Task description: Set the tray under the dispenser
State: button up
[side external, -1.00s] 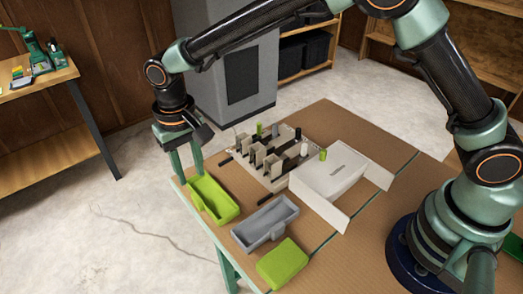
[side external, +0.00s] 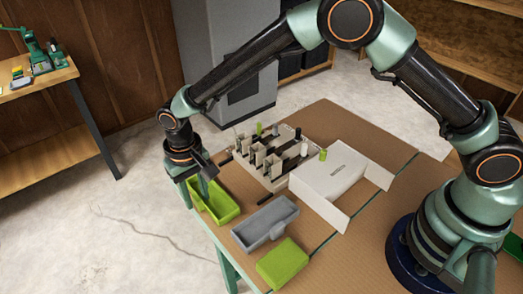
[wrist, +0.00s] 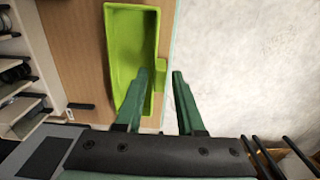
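A lime green tray (side external: 224,212), open on top, lies at the left edge of the table. In the wrist view the tray (wrist: 124,45) has a small tab on its right side. My gripper (side external: 195,196) is open, low at the tray's outer side. In the wrist view my gripper (wrist: 161,74) has one finger over the tray's inside and the other past its outer wall; I cannot tell whether either touches. A rack (side external: 262,174) with upright dividers and several spools stands behind the tray; I cannot tell if it is the dispenser.
A grey tray (side external: 262,222) and a lime green block (side external: 283,264) lie in front of the green tray. A white open box (side external: 335,172) sits beside the rack. The table (side external: 385,145) is bare toward the back right. The floor drops away beyond its left edge.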

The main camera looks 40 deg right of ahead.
aim_at(196, 197)
grip_shut()
jog(key=shift+r, duration=0.1)
jog(key=shift+r, duration=2.45)
jog(key=shift+d+f, duration=0.25)
jog(key=shift+d, duration=1.1)
jog(key=shift+d+f, duration=0.3)
jog(key=shift+d, duration=1.1)
jog(key=shift+d+f, duration=0.25)
jog(key=shift+d, duration=1.1)
